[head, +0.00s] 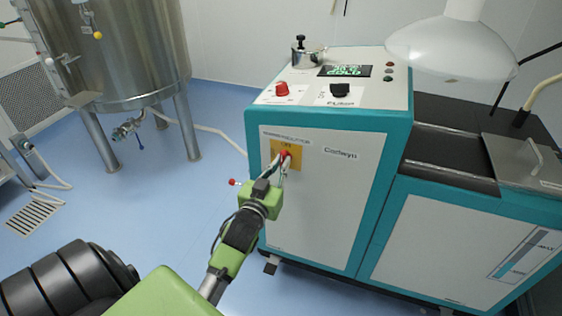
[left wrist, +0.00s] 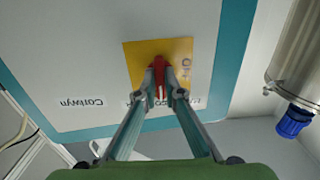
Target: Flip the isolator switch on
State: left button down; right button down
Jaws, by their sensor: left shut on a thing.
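The isolator switch is a red handle (left wrist: 159,70) on a yellow plate (left wrist: 184,52) on the front panel of the teal and white machine. The yellow plate also shows in the head view (head: 295,149), on the left part of the panel. My left gripper (head: 284,162) reaches the switch from the front, and its two fingers (left wrist: 164,84) are shut on the red handle. The fingers hide part of the handle, and its exact angle is hard to tell. My right gripper is not in view.
The machine's top holds a red button (head: 282,89), a black knob (head: 340,89) and a green-lit display (head: 344,71). A steel tank (head: 120,55) on legs stands at the left. A white dome (head: 452,50) hangs at the upper right.

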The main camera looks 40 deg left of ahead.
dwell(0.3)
pick_arm(q)
jog(key=c, duration=2.1)
grip_release()
jog(key=shift+c, duration=0.2)
jog(key=v, duration=1.2)
